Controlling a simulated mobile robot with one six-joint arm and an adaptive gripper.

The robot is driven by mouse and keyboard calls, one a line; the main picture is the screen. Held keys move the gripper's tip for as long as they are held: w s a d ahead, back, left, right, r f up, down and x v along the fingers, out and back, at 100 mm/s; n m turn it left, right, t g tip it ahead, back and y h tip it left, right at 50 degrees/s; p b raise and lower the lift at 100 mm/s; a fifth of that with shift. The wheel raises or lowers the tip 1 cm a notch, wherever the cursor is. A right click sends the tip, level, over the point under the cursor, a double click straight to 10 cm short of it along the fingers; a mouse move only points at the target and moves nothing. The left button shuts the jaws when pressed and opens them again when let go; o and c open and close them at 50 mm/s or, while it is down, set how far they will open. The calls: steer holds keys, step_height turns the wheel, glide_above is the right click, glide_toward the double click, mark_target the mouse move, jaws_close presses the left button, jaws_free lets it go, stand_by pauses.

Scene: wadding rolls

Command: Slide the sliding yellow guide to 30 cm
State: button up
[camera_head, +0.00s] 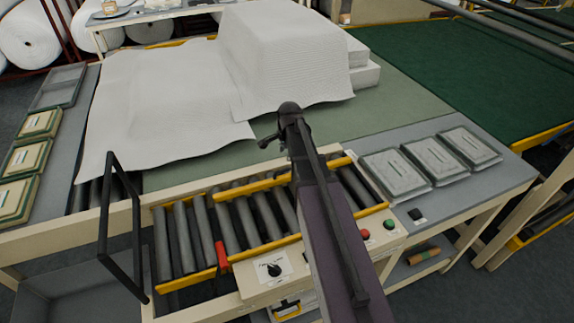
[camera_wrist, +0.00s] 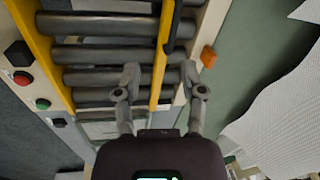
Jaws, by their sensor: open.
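The yellow guide bar (camera_head: 250,185) lies along the far side of the roller bed, partly hidden by my arm. In the wrist view the same bar (camera_wrist: 161,72) runs up the picture, with a dark handle-like part (camera_wrist: 177,30) beside it. My gripper (camera_wrist: 161,77) is open, its fingers on either side of the bar and apart from each other. I cannot tell whether they touch it. A second yellow guide (camera_wrist: 47,60) runs along the near side of the rollers. No readable centimetre scale shows.
Dark rollers (camera_head: 185,235) lie between the guides. A control panel with a knob (camera_head: 274,269), a red button (camera_head: 365,235) and a green button (camera_head: 389,224) borders the front. A black frame handle (camera_head: 135,225) stands left. White wadding (camera_head: 160,100) covers the table behind. Grey trays (camera_head: 395,173) sit right.

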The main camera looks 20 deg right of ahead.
mark_target(287, 169)
steer(key=shift+w+d+r+m, duration=0.2)
steer(key=shift+w+d+m, duration=0.35)
steer(key=shift+w+d, duration=0.05)
steer(key=shift+w+d+r+m, duration=0.15)
steer(key=shift+w+d+m, duration=0.4)
steer(key=shift+d, duration=0.05)
steer(key=shift+f, duration=0.25)
steer(key=w+f+b, duration=0.1)
steer(key=f+b, duration=0.7)
steer(key=w+f+b, duration=0.1)
steer(key=f+b, duration=0.4)
steer(key=shift+w, duration=0.3)
steer(key=shift+c, duration=0.2)
jaws_close()
